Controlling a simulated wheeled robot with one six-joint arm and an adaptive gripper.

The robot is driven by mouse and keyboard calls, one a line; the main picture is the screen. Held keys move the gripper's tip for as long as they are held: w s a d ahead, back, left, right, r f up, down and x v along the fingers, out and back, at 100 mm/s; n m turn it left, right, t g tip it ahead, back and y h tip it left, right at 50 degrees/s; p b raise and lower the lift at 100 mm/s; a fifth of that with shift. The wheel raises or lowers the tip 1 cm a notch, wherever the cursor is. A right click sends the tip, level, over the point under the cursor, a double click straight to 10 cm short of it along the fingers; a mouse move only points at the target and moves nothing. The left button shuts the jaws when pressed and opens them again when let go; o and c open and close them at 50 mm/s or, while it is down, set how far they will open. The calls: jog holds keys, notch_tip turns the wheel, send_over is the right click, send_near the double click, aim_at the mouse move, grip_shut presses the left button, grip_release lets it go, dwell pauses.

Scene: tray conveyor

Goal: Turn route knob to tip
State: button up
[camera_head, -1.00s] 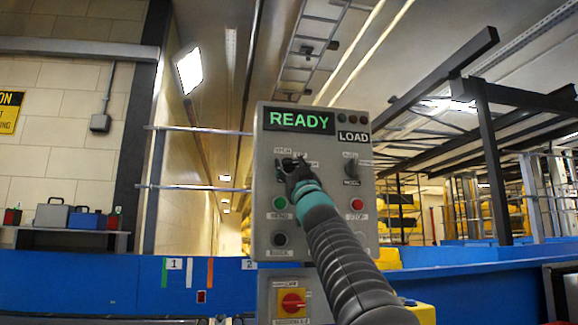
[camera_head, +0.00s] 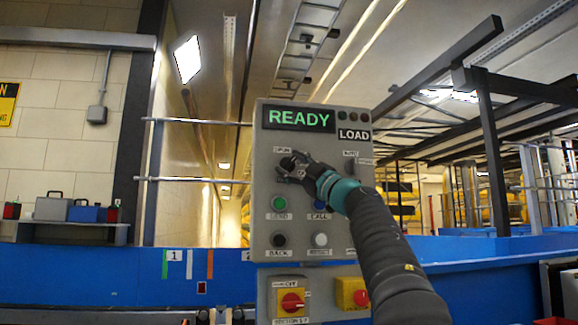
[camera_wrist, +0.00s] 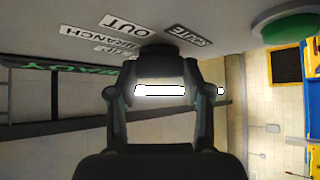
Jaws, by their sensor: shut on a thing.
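The grey control panel (camera_head: 262,190) stands in front of me, with a green READY display (camera_head: 299,118) at its top. My gripper (camera_head: 290,168) is at the route knob on the upper left of the panel. In the wrist view, its fingers (camera_wrist: 152,75) are shut on the dark route knob (camera_wrist: 155,50), of which only a part shows. A ROUTE label (camera_wrist: 188,36) and labels reading OUT (camera_wrist: 124,24) and BRANCH (camera_wrist: 86,40) lie around the knob. The knob's pointer is hidden, so its exact setting cannot be told.
A green button (camera_head: 279,203), a black button (camera_head: 279,240) and a white button (camera_head: 320,240) are below my gripper. A red-on-yellow switch (camera_head: 291,301) is lower down. A blue conveyor side (camera_head: 100,277) runs behind.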

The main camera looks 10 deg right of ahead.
jog(key=shift+n+g+y, duration=0.3)
jog(key=shift+n+g, duration=0.3)
jog(key=shift+n, duration=0.2)
jog(key=o, duration=1.2)
jog(key=shift+c, duration=0.2)
jog(key=shift+s+d+f, duration=0.1)
jog(key=shift+s+d, duration=0.2)
jog(key=v, duration=1.1)
jog(key=shift+s+f, duration=0.1)
